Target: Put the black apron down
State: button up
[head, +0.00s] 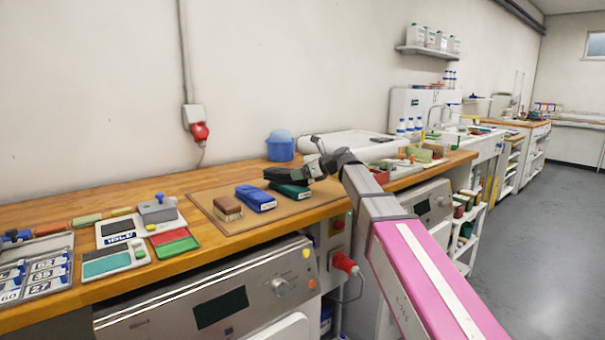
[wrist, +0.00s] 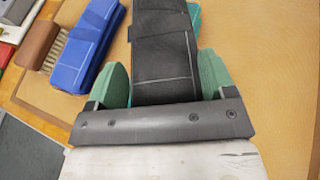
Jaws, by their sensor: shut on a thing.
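The black apron (wrist: 163,55) is a folded dark bundle. It lies between the two green finger pads of my gripper (wrist: 162,82), which is shut on it. In the head view the black apron (head: 284,173) sticks out to the left of my gripper (head: 312,168), over the brown mat (head: 233,222) on the wooden counter. A dark green folded bundle (head: 290,190) lies right below it; teal edges also show beside the apron in the wrist view (wrist: 195,14). I cannot tell whether the apron touches the green bundle.
A blue folded bundle (head: 256,198) and a brown brush (head: 228,207) lie left on the mat. A label device (head: 137,229) and coloured trays (head: 174,243) stand further left. A blue tub (head: 281,147) is behind. The mat's front strip is bare.

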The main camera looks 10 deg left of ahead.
jog(key=shift+f, duration=0.15)
jog(key=o, duration=1)
jog(key=shift+d+r, duration=0.1)
jog(key=shift+r, duration=0.15)
jog(key=v, duration=1.1)
jog(key=shift+d+r, duration=0.15)
jog(key=shift+d, duration=0.2)
jog(key=shift+s, duration=0.15)
